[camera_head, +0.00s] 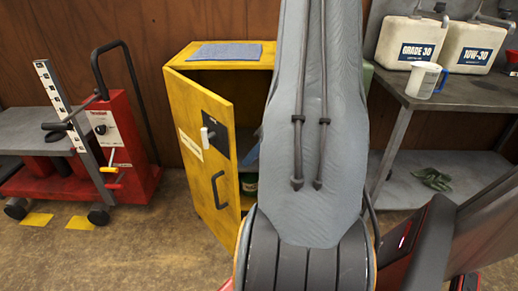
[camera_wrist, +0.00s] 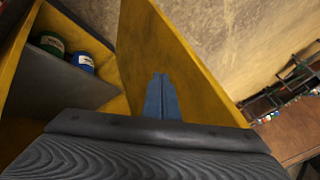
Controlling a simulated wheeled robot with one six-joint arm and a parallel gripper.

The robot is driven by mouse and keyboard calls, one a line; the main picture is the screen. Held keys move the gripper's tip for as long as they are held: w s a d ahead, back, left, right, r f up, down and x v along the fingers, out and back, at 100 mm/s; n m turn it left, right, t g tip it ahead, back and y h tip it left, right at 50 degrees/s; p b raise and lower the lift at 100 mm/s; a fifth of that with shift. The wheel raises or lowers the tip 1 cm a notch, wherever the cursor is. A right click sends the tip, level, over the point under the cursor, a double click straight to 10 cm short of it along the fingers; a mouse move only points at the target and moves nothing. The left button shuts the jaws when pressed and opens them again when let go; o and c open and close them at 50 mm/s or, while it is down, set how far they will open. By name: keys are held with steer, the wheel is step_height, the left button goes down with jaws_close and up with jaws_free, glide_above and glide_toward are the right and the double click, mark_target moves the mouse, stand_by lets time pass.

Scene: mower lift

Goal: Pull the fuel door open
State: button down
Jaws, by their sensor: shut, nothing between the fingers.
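The fuel door (camera_head: 206,135) is the yellow door of a yellow cabinet (camera_head: 258,55). In the wrist view the door (camera_wrist: 165,50) rises in front of me and the cabinet's inside is to the left. My gripper (camera_wrist: 161,85) shows as blue fingers, shut and empty, in front of the door panel. I cannot tell whether they touch it. In the head view my arm hides most of the cabinet opening.
A green can (camera_wrist: 50,44) and a blue can (camera_wrist: 82,62) stand on the cabinet shelf. A blue cloth (camera_head: 225,52) lies on top. A red lift (camera_head: 125,130) stands left, and a metal bench (camera_head: 465,95) with jugs stands right. Floor in front of the door is clear.

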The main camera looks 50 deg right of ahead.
steer(key=a, duration=0.4)
steer(key=shift+w+a+f+p, duration=0.1)
steer(key=shift+w+f+p, duration=0.1)
steer(key=shift+w+p, duration=0.2)
